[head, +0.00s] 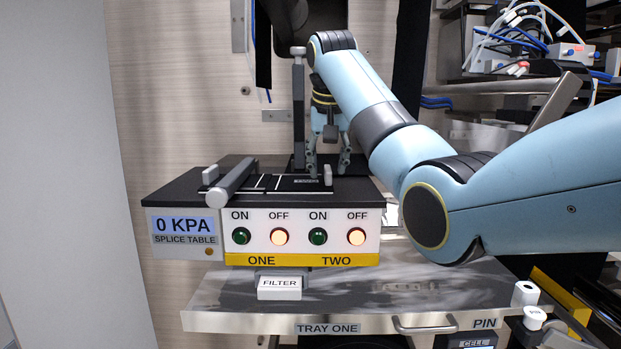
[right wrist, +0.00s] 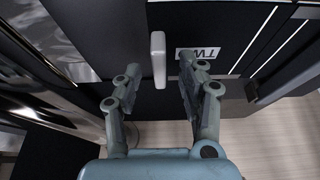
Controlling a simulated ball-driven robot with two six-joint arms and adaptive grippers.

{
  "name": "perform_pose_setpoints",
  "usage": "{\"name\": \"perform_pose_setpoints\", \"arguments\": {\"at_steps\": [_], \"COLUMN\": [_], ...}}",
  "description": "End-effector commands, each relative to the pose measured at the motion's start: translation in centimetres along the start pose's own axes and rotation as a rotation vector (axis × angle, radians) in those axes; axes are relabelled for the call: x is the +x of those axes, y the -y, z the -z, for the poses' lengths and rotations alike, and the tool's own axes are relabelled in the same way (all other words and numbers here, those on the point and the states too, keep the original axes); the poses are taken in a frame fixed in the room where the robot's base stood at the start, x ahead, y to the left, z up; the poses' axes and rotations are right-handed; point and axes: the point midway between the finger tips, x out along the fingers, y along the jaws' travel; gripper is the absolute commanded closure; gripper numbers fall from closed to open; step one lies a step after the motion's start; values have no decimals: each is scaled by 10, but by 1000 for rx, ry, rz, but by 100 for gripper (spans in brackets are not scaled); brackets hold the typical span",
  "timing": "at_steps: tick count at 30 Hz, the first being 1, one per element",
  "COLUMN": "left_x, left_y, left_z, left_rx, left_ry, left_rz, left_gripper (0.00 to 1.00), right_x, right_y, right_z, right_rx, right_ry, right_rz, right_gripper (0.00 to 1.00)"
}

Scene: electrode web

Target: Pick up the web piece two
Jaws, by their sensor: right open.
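Web piece two (head: 299,185) is a dark flat sheet on top of the splice table (head: 165,196). Its white label shows in the right wrist view (right wrist: 199,53), reading TWO upside down. A pale upright tab (head: 328,176) stands by its right end; in the right wrist view the tab (right wrist: 158,60) lies in line with the gap between my fingers. My right gripper (head: 328,166) is open and empty, pointing down over the right part of the table. I cannot tell whether its fingers touch anything. My left gripper is not in view.
A grey roller bar (head: 231,180) lies across the table's left part. The table front has ON and OFF buttons for ONE and TWO; both OFF buttons glow. TRAY ONE (head: 259,320) sits below with a FILTER box (head: 280,287). Cables and equipment (head: 530,45) fill the back right.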

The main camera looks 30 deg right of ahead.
Motion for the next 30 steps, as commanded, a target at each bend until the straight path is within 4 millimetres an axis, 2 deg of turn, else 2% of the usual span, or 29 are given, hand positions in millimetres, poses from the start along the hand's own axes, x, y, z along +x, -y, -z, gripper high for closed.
{"name": "perform_pose_setpoints", "arguments": {"at_steps": [6,9,15,19,30], "left_x": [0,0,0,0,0], "left_y": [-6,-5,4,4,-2], "left_z": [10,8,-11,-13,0], "left_rx": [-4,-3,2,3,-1], "left_ry": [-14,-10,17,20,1], "left_rz": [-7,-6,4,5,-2], "left_gripper": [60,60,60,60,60], "right_x": [6,6,6,6,6], "right_y": [1,1,1,1,1], "right_z": [-5,-5,-5,-5,-5], "right_rx": [1,1,1,1,1], "right_ry": [0,0,0,0,0], "right_rz": [0,0,0,0,0], "right_gripper": [60,60,84,100,100]}}
